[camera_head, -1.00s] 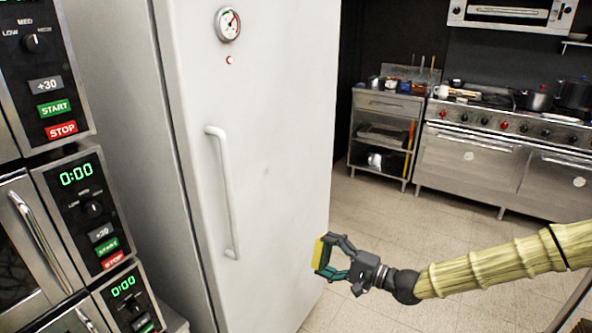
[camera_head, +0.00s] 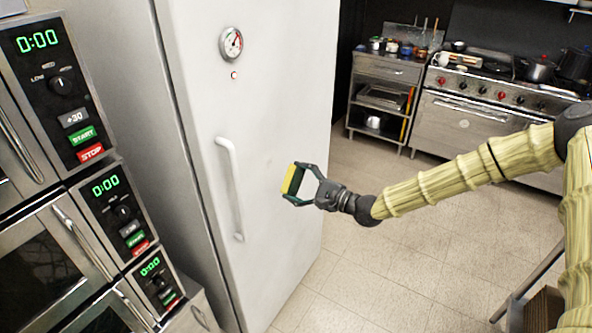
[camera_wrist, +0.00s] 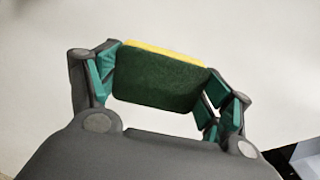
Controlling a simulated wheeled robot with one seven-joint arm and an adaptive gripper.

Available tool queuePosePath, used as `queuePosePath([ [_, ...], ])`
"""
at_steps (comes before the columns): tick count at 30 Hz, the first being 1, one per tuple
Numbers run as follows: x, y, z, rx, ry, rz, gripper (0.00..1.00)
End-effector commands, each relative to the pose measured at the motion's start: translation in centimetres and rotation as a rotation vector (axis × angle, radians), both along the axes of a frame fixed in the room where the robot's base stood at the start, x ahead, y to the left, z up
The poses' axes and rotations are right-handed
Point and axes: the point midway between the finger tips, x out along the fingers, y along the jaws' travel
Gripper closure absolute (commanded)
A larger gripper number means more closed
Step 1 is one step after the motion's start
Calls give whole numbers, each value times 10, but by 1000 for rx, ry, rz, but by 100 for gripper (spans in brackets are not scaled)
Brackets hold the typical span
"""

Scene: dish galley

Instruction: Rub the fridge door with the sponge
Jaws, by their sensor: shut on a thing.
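The white fridge door (camera_head: 268,100) stands upright in the middle of the head view, with a long white handle (camera_head: 230,188) near its left edge. My gripper (camera_head: 296,182) is in front of the door, to the right of the handle, and is shut on the sponge (camera_head: 290,178). The sponge is yellow with a dark green side. In the wrist view, the sponge (camera_wrist: 160,78) sits between the green-padded fingers, its dark green side toward the camera and a yellow edge at the top. The pale door surface fills the background. I cannot tell whether the sponge touches the door.
Ovens with green clocks (camera_head: 105,185) stand close at the left. A steel stove (camera_head: 470,120) and a steel shelf unit (camera_head: 385,95) stand at the back right. The tiled floor (camera_head: 400,265) right of the fridge is clear. A dial (camera_head: 230,43) sits high on the door.

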Motion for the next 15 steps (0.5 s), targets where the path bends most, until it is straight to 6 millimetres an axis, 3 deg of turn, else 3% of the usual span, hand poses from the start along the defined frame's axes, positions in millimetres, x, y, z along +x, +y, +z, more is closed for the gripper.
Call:
queuePosePath([
  [15,17,23,4,8,9,-1,40],
])
